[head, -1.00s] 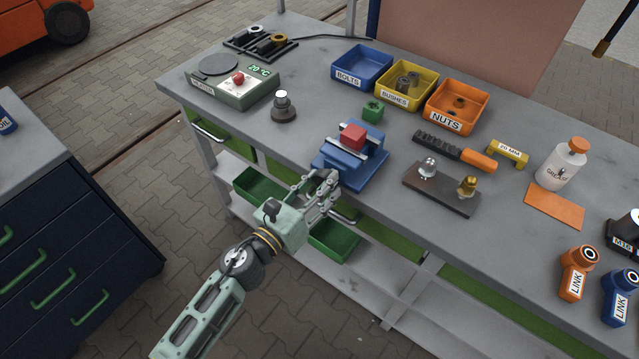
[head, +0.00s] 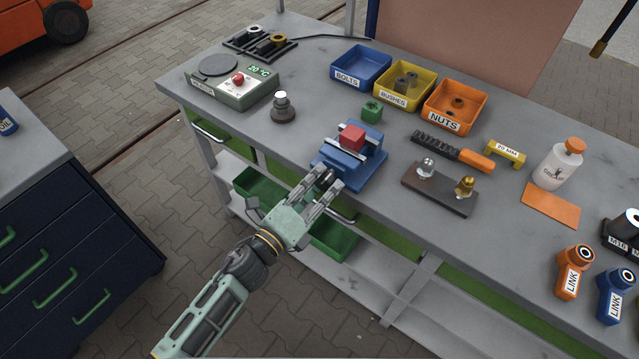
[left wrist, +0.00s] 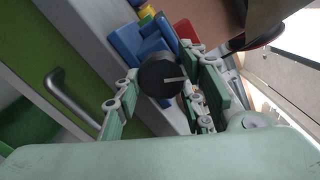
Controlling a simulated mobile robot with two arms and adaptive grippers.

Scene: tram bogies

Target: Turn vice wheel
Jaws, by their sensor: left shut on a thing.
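The blue vice (head: 350,160) stands at the bench's front edge with a red block (head: 352,137) between its jaws. Its dark round wheel (head: 327,179) faces the front, mostly covered by my fingers in the head view. In the left wrist view the black wheel (left wrist: 162,79) shows a pale line pointing to the right. My left gripper (head: 324,186) reaches in from the front, its fingers on either side of the wheel and shut on it. It also shows in the left wrist view (left wrist: 160,98). My right gripper is not in view.
A green block (head: 371,111) lies behind the vice. A dark plate with two fittings (head: 438,190) lies to its right, and a dark knobbed part (head: 283,108) stands to its left. A drawer handle (left wrist: 68,92) and green bins (head: 335,240) are below the bench top.

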